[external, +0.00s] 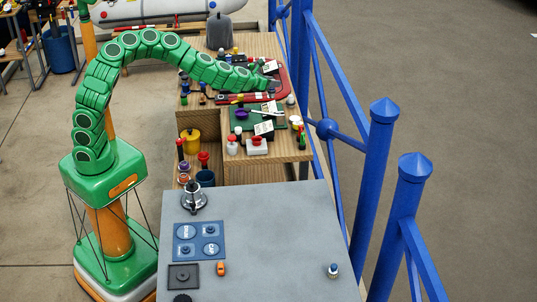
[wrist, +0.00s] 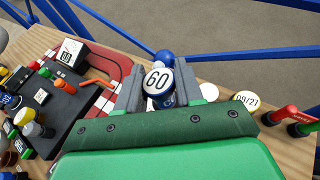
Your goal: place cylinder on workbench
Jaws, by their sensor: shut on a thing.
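My gripper (wrist: 159,82) is shut on a blue cylinder (wrist: 166,100) with a white top marked "60". The cylinder sits between the two grey fingers, its marked top facing the wrist camera. In the external view my gripper (external: 271,84) is at the far right part of the wooden workbench (external: 285,150), over or beside a red curved piece. The cylinder is too small or hidden to make out there. I cannot tell whether its base touches the wood. Bare workbench wood (wrist: 222,92) shows to the right of the fingers in the wrist view.
The red curved piece (wrist: 110,62) and a dark block with pegs (wrist: 65,100) lie left of the fingers. A round tag (wrist: 246,98) and red and green handles (wrist: 285,115) lie right. Blue railing (external: 335,80) runs along the bench. A grey table (external: 270,230) stands nearer.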

